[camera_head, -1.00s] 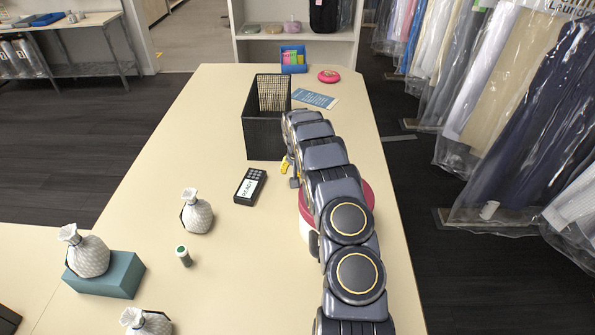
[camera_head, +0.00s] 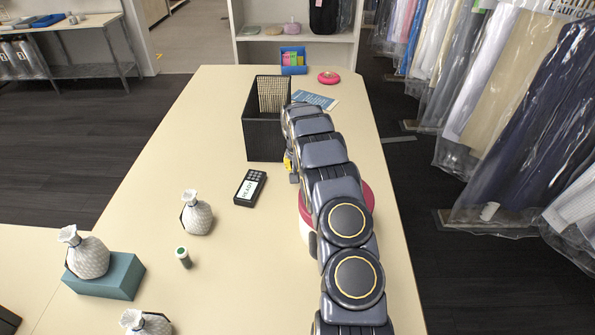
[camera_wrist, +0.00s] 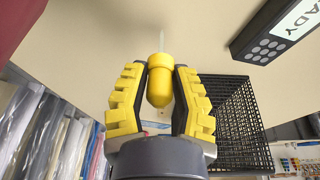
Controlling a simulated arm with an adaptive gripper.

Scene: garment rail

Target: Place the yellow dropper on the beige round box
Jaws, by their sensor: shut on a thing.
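The yellow dropper (camera_wrist: 160,90) is between the two fingers of my gripper (camera_wrist: 159,73), with its clear tip pointing up in the wrist view. My gripper is shut on it. In the head view, yellow bits of my gripper (camera_head: 288,163) show beside the black mesh basket, mostly behind my arm; I cannot tell the dropper apart there. A round thing with a cream side (camera_head: 305,231) and a crimson top stands partly hidden behind my arm. No plainly beige round box shows; I cannot tell whether this is it.
The black mesh basket (camera_head: 263,145) stands left of my gripper. A black keypad device (camera_head: 250,188) lies in front of it.

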